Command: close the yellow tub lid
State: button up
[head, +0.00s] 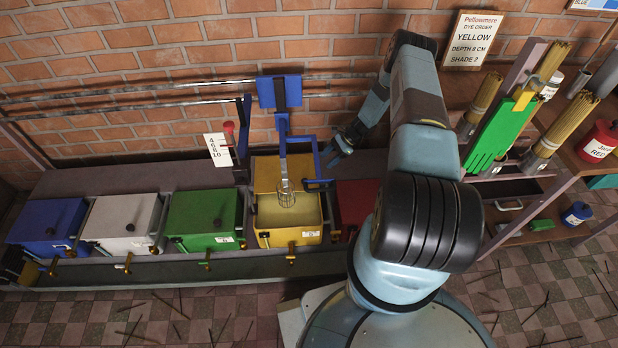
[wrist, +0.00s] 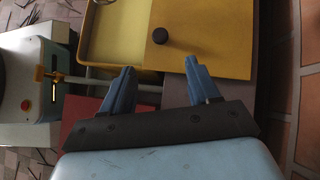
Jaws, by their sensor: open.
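The yellow tub (head: 262,240) stands in the row of tubs in the head view, with pale yellow liquid inside. Its lid (head: 268,172) is open, swung back behind the tub. In the wrist view the lid (wrist: 225,40) shows a round black knob (wrist: 160,36), and the open tub (wrist: 90,55) lies to its left. My gripper (head: 335,155) is to the right of the lid in the head view. In the wrist view my gripper (wrist: 160,68) is open and empty, its fingertips close to the lid's edge; contact cannot be told.
A wire basket (head: 286,194) hangs from a blue hoist (head: 282,120) over the yellow tub. A green tub (head: 200,218) stands to the left and a red tub (head: 352,203) to the right, partly behind my arm. Metal rails (head: 150,90) run along the brick wall.

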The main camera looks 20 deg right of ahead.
aim_at(305, 180)
jog(key=x, duration=1.3)
jog(key=shift+a+f, duration=0.25)
grip_shut()
jog(key=shift+d, duration=0.1)
